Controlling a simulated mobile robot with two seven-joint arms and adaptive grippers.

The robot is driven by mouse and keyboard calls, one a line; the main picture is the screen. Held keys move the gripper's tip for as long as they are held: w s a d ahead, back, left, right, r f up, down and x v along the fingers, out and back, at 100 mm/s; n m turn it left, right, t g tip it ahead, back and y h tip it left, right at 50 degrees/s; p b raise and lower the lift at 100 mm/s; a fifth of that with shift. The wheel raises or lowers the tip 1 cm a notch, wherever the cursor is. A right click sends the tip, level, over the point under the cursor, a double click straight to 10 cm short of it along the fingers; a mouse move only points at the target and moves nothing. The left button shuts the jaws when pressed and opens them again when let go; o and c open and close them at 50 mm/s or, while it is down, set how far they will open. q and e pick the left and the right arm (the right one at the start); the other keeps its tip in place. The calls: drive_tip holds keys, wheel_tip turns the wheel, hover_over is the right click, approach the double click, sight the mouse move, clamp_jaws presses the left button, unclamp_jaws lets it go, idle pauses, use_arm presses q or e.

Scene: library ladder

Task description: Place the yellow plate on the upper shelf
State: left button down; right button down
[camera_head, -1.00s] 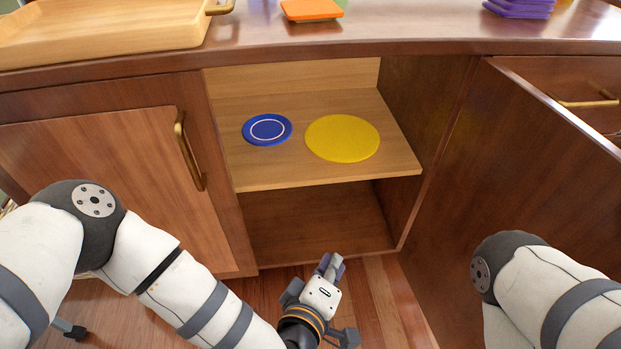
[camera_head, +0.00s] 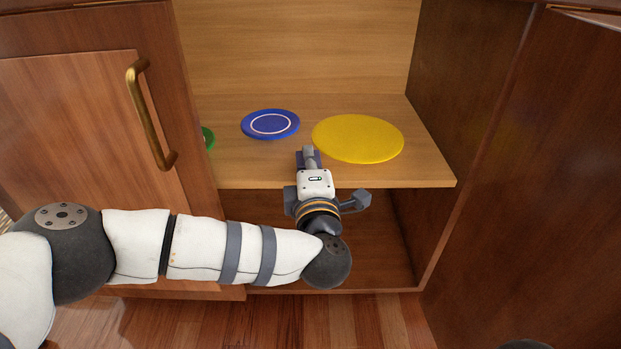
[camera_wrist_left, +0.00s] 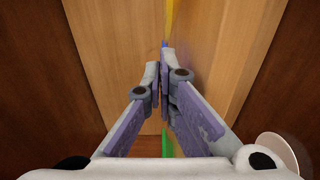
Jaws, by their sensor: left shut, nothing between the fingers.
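The yellow plate (camera_head: 358,138) lies flat on the upper shelf (camera_head: 420,172) inside the open cabinet, right of the middle. In the left wrist view only a thin yellow strip (camera_wrist_left: 169,18) of it shows at the top. My left gripper (camera_head: 308,155) is shut and empty at the shelf's front part, just left of the yellow plate's near edge. Its closed fingers (camera_wrist_left: 162,80) fill the middle of the left wrist view. Whether the fingertips touch the shelf I cannot tell. My right gripper is not in view.
A blue plate (camera_head: 270,124) with a white ring lies left of the yellow plate. A green item (camera_head: 207,138) is partly hidden by the left cabinet door (camera_head: 90,120). The right door (camera_head: 540,170) stands open. The lower compartment (camera_head: 385,240) looks empty where visible.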

sight(334, 171)
use_arm(q)
drive_tip(key=shift+w, duration=0.5)
drive_tip(key=d, duration=0.2)
drive_tip(key=s+d, duration=0.1)
drive_tip(key=d, duration=0.1)
drive_tip(key=shift+s+d, duration=0.15)
drive_tip(key=shift+d, duration=0.2)
